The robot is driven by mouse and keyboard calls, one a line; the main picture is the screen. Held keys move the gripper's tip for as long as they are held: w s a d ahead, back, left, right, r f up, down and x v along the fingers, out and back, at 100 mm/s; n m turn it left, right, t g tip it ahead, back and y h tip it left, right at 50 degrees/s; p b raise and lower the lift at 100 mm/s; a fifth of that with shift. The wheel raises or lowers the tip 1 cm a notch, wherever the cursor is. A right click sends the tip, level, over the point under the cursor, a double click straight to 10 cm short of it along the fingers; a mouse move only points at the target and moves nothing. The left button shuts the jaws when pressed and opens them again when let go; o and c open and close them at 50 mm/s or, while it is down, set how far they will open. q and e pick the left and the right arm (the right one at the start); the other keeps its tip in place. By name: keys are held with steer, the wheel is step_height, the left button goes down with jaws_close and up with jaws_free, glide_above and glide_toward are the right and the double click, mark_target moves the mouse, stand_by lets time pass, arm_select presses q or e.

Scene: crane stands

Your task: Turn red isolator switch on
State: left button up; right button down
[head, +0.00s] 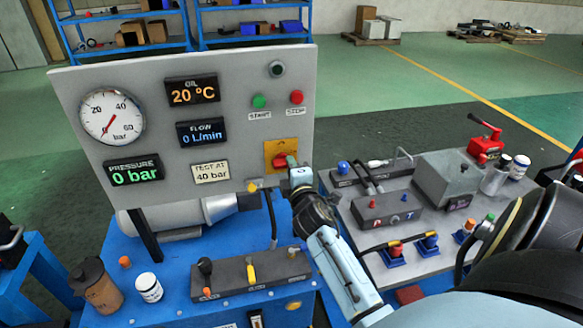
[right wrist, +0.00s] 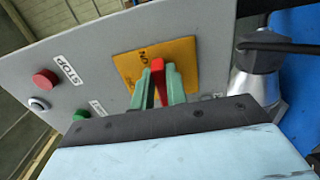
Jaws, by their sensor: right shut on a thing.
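The red isolator switch (head: 284,160) sits on a yellow plate (head: 273,149) at the lower right of the grey panel. My right gripper (head: 291,165) is at the switch, reaching up from below right in the head view. In the right wrist view, its two green fingers (right wrist: 163,88) are shut on the red handle (right wrist: 158,70), one on each side. The yellow plate (right wrist: 150,61) shows behind it, with lettering partly hidden by the fingers. Which way the handle points is hard to tell. My left gripper is not in view.
The grey panel (head: 235,140) carries a gauge, displays, a green start button (head: 258,101) and a red stop button (head: 296,97). A blue bench (head: 180,305) with levers (head: 250,272) is below. A grey table (head: 350,205) with fittings stands to the right.

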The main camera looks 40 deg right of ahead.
steer(key=c, duration=1.4)
jaws_free()
steer(key=v, duration=1.3)
steer(key=shift+s+b, duration=0.2)
steer(key=shift+b, duration=0.25)
steer(key=shift+a, duration=0.1)
